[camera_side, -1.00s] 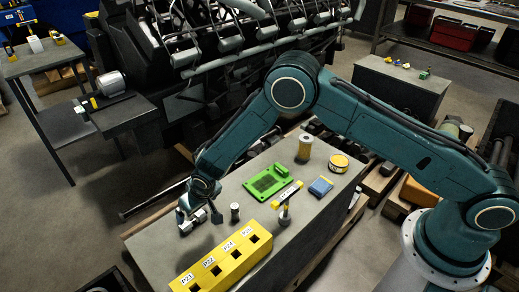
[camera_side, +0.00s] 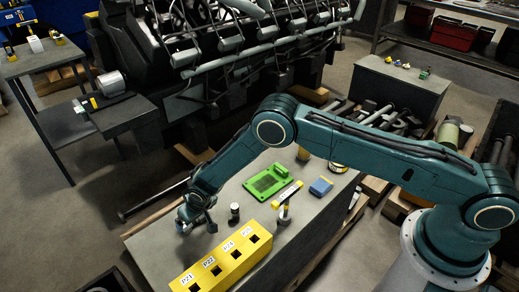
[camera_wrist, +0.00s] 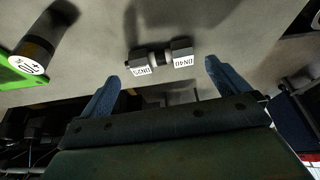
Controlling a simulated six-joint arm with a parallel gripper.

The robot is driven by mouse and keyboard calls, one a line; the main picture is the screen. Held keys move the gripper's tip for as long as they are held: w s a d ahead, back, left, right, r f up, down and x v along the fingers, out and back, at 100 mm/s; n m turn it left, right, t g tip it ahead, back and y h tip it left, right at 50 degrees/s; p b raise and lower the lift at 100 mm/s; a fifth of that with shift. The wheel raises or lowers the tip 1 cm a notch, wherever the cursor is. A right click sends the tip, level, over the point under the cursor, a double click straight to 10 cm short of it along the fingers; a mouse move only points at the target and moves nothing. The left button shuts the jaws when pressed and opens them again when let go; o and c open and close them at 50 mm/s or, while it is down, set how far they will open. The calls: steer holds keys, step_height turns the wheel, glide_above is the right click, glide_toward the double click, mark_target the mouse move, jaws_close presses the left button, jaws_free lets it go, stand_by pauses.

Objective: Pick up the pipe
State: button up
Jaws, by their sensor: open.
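The pipe (camera_wrist: 161,57) is a short grey fitting with two hex ends and a dark middle, with white labels reading DN25 and DN40. It lies on the grey bench top (camera_wrist: 215,25). In the wrist view my gripper (camera_wrist: 162,72) is open, with one blue finger on either side of the pipe's line, and the pipe lies ahead of the fingertips, not between them. In the side view my gripper (camera_side: 196,214) is low at the bench's left end and largely covers the pipe.
A small dark cylinder (camera_side: 235,212) stands just right of my gripper. The yellow socket block (camera_side: 222,268) lies along the front edge.

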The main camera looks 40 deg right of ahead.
steer(key=shift+w+x, duration=0.2)
steer(key=shift+x, duration=2.35)
steer(key=shift+r, duration=0.1)
steer(key=c, duration=0.9)
steer(key=shift+c, duration=0.2)
steer(key=shift+r, duration=0.2)
step_height(320, 180, up, 20)
steer(key=shift+f, duration=0.15)
